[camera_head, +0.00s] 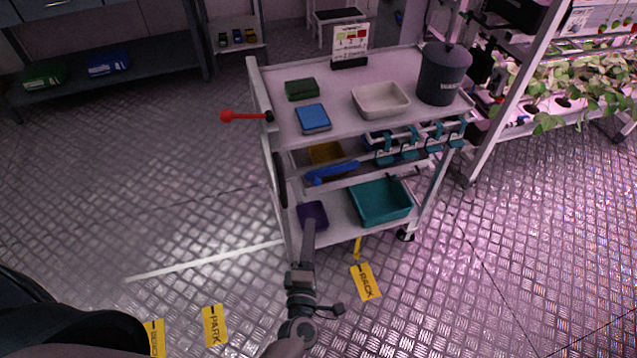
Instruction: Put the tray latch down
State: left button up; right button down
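No part is labelled as the tray latch, so I cannot tell for sure which one it is. A red-knobbed lever (240,116) sticks out level to the left from the upper left post of the grey cart (385,118). A long blue handle-like piece (332,173) lies at the cart's middle level. My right gripper is not in view.
The cart's top holds a green box (302,89), a blue box (313,118), a white tray (381,112) and a dark lidded bucket (443,88). A teal bin (381,215) sits below. A plant rack (513,98) stands right.

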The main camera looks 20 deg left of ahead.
pick_arm(q)
send_near(316, 185)
jog(key=b+x, duration=0.2)
jog(key=x, duration=0.8)
jog(key=shift+w, duration=0.35)
jog(key=shift+r, duration=0.1)
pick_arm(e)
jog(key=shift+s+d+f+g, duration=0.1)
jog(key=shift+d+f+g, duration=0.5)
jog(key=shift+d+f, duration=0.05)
pick_arm(q)
grip_shut()
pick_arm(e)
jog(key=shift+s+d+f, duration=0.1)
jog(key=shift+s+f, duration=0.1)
